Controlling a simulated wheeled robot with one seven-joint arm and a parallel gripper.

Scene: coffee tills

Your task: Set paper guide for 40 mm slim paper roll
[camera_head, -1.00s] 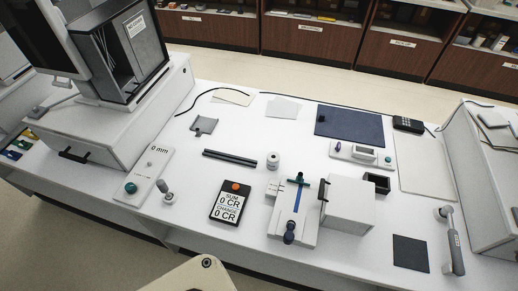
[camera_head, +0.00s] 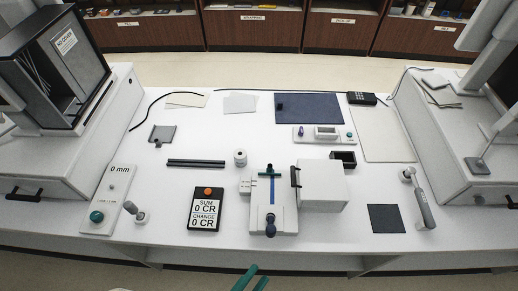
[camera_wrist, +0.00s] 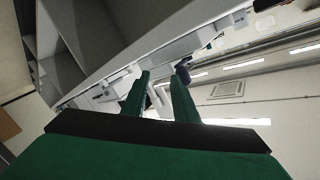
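A white fixture (camera_head: 287,218) stands on the counter, with a blue strip down its middle, a teal crosspiece (camera_head: 269,174) at its far end and a dark blue knob (camera_head: 270,229) at its near end. It looks like the paper guide. A small white paper roll (camera_head: 240,157) stands upright behind and left of it. A white panel (camera_head: 107,205) at left reads "0 mm" and has a teal knob (camera_head: 96,216). My gripper (camera_head: 252,279) has green fingers, below the counter's front edge in the head view. The fingers (camera_wrist: 160,82) are apart and empty in the wrist view.
A white box (camera_head: 325,189) with a black handle adjoins the fixture's right. A black display (camera_head: 205,209), dark bars (camera_head: 196,163) and a small joystick-like stand (camera_head: 141,215) are to its left. A handheld scanner (camera_head: 421,203) and dark mat (camera_head: 384,218) lie right.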

